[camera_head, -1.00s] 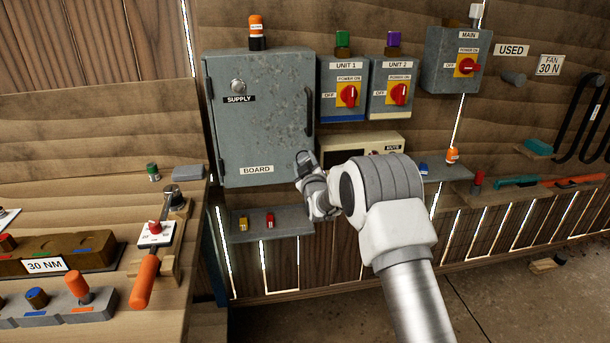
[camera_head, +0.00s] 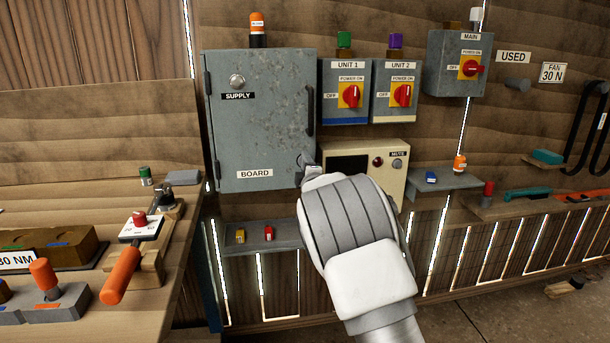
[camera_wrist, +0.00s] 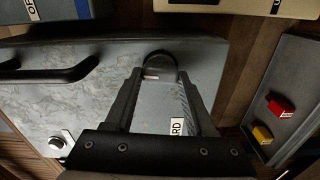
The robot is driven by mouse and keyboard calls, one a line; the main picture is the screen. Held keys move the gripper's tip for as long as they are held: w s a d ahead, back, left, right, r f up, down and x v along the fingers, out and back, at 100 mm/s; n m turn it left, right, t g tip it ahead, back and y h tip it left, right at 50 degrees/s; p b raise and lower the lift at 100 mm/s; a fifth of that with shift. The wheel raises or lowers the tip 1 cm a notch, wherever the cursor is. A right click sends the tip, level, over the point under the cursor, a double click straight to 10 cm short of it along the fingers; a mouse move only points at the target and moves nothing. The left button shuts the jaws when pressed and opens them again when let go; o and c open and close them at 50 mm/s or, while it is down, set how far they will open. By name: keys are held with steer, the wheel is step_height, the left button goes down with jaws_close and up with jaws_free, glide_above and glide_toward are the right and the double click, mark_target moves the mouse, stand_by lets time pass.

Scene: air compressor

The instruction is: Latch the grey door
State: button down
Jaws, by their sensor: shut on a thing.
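The grey door (camera_head: 262,115) of the wall cabinet shows in the head view, with a keyed knob marked SUPPLY, a dark vertical handle and a BOARD label. It looks closed, flush with its cabinet. A dark rounded latch (camera_wrist: 159,63) is at the door's lower handle-side corner in the wrist view. My gripper (camera_wrist: 161,78) is shut on this latch, one finger on each side. In the head view my gripper (camera_head: 308,162) is mostly hidden behind my own wrist. The latch's exact angle is hard to tell.
The UNIT 1 box (camera_head: 345,92) and a cream panel (camera_head: 396,177) are close to the right of the door. A small shelf (camera_head: 285,239) with a yellow and a red block is below. A wooden workbench (camera_head: 172,275) stands at the left.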

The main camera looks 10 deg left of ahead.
steer(key=shift+n+b, duration=0.45)
steer(key=shift+n, duration=0.15)
steer(key=shift+c, duration=1.2)
jaws_free()
steer(key=shift+s, duration=0.1)
steer(key=p+v, duration=0.2)
steer(key=v, duration=1.5)
steer(key=shift+s+d+r, duration=0.1)
